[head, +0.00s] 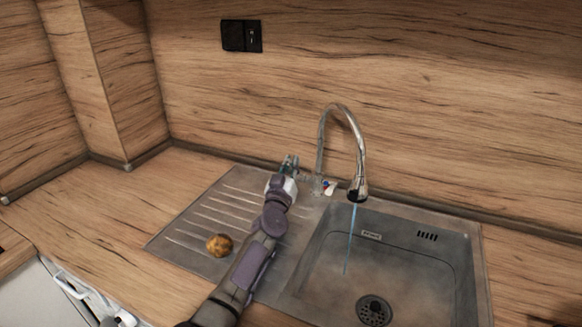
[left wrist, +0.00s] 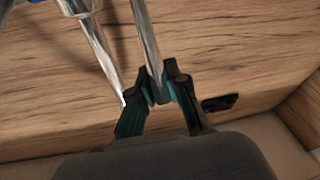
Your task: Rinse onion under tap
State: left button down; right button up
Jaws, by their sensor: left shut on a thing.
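The onion (head: 219,244), round and golden brown, lies on the ribbed drainboard (head: 203,215) left of the basin. The chrome tap (head: 361,150) arches over the basin, and a thin blue stream of water (head: 350,238) runs from its spout. My left gripper (head: 290,163) is at the back of the drainboard, left of the tap base, away from the onion. In the left wrist view my left gripper (left wrist: 160,88) is shut on a slim metal rod (left wrist: 146,45), which looks like the tap's lever. My right gripper is not in view.
The steel basin (head: 440,262) has a round drain (head: 374,310) and looks empty. A wooden splashback (head: 430,90) with a black socket (head: 241,36) stands behind. The worktop (head: 120,220) left of the sink is clear. A white rack (head: 85,295) shows at lower left.

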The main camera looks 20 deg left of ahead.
pick_arm(q)
jog(key=c, duration=1.1)
grip_release()
jog(key=shift+c, duration=0.2)
notch_tip(320, 180, up, 10)
jog(key=shift+f, duration=0.1)
